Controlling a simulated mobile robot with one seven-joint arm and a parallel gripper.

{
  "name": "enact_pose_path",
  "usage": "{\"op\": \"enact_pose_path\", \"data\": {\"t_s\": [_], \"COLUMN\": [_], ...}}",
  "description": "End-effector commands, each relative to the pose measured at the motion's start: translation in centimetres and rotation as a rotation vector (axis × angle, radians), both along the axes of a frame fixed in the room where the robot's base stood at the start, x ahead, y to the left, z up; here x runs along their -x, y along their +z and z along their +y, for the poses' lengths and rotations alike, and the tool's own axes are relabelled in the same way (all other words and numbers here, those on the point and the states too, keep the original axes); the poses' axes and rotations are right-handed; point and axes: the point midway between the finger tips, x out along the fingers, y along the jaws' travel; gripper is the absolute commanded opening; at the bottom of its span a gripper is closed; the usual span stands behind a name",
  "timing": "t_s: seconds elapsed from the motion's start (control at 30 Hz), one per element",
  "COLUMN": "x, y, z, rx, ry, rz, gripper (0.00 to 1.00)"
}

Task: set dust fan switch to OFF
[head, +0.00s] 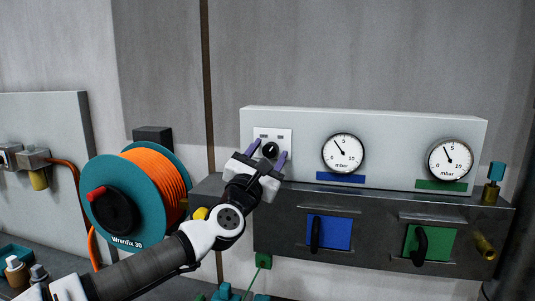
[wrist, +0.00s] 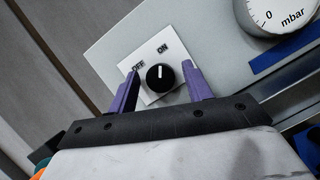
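The dust fan switch is a round black knob (wrist: 160,77) on a white plate (wrist: 152,56) marked OFF and ON. Its white pointer line points up in the wrist view, towards the ON label. In the head view the knob (head: 270,150) sits at the left end of the pale panel. My gripper (head: 270,152) is in front of it. Its purple fingers are apart, one on each side of the knob in the wrist view (wrist: 160,74). A gap shows between each finger and the knob, and nothing is held.
Right of the switch, the panel (head: 385,122) carries two mbar gauges (head: 343,153) (head: 450,160). Below are a blue hatch (head: 338,234) and a green hatch (head: 438,243) with black handles. An orange hose reel (head: 155,180) stands left of my arm.

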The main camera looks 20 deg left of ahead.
Motion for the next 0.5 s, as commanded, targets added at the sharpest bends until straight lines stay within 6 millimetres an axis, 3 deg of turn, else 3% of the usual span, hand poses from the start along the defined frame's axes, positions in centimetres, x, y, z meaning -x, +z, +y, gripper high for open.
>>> {"op": "enact_pose_path", "data": {"t_s": [0.03,0.3,0.5], "x": [0.01,0.04,0.03], "y": [0.0,0.01,-0.05], "z": [0.0,0.0,-0.03], "rx": [0.0,0.0,0.013], "ry": [0.0,0.0,-0.001], "rz": [0.0,0.0,0.0], "gripper": [0.43,0.07,0.07]}}
